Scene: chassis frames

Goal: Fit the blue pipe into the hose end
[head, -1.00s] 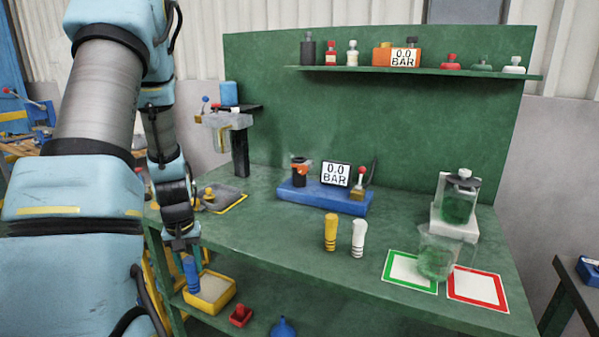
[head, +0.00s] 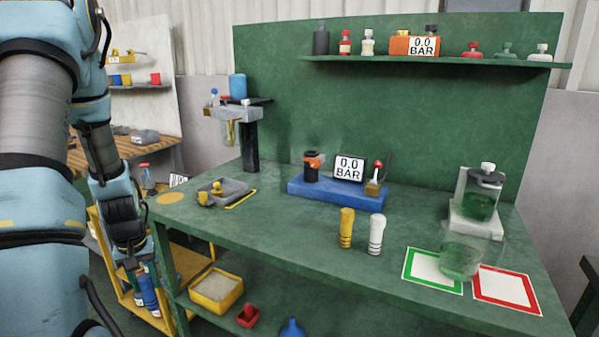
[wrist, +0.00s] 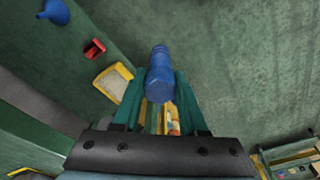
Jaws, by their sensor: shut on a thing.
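My gripper (wrist: 160,84) is shut on the blue pipe (wrist: 161,62), which stands out between the teal fingers in the wrist view. In the head view the blue pipe (head: 148,294) hangs below my gripper (head: 143,272), left of the green bench (head: 290,232) and below its top.
A yellow pipe (head: 346,228) and a white pipe (head: 376,235) stand upright on the bench. A yellow bin (head: 216,290), red part (head: 248,316) and blue funnel (head: 292,327) are on the lower shelf. A yellow cart (head: 176,328) stands by the bench's left end.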

